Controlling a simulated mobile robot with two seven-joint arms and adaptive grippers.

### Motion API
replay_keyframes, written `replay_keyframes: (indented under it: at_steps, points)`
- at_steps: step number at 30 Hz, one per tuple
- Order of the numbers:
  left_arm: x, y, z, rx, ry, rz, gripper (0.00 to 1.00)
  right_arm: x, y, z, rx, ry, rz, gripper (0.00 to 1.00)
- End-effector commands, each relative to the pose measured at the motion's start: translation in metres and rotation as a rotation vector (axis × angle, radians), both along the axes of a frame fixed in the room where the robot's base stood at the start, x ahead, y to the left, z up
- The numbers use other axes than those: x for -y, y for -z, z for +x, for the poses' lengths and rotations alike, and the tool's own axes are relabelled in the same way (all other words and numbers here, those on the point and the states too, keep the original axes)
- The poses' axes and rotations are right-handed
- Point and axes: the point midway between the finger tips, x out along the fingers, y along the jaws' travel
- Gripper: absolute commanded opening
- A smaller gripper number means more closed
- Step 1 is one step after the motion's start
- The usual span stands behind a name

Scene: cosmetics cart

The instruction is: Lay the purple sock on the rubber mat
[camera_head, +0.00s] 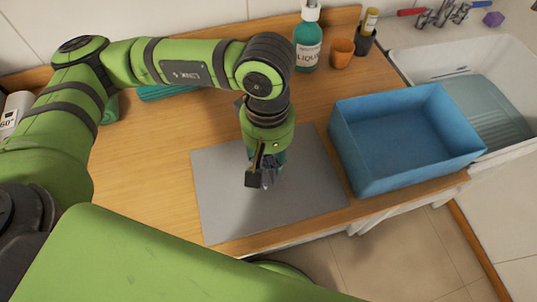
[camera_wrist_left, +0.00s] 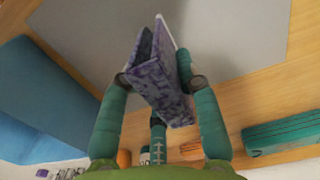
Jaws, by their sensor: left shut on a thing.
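The grey rubber mat (camera_head: 218,205) lies flat on the wooden counter and also shows in the left wrist view (camera_wrist_left: 240,35). My left gripper (camera_head: 264,178) points down over the middle of the mat. In the left wrist view, my left gripper (camera_wrist_left: 158,84) has its teal fingers shut on a purple patterned thing, which I take as the purple sock (camera_wrist_left: 165,70). It looks folded and stiff, and its far end reaches over the mat. I cannot tell whether it touches the mat. In the head view the gripper mostly hides it. My right gripper is not in view.
A blue open bin (camera_head: 360,170) stands right of the mat. A teal soap bottle (camera_head: 308,45) and an orange cup (camera_head: 341,52) stand at the back. A sink (camera_head: 425,62) is at the far right. A teal thing (camera_head: 165,92) lies behind my left arm. Bare counter lies left of the mat.

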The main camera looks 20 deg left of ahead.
Motion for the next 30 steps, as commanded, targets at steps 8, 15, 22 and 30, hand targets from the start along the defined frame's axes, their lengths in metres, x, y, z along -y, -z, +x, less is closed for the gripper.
replay_keyframes:
  at_steps: [8,15,22,30]
  points:
    - [0.0,0.017,0.001,0.001,-0.002,-0.001,0.07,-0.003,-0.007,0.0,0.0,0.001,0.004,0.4]
    - [0.0,0.02,0.001,0.001,-0.002,0.0,0.07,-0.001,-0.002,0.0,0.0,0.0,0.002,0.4]
    - [0.0,0.019,0.001,0.001,-0.002,-0.001,0.56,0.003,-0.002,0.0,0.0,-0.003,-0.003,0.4]
    - [0.0,0.018,0.001,0.0,-0.002,0.0,0.56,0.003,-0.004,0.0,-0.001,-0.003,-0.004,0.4]
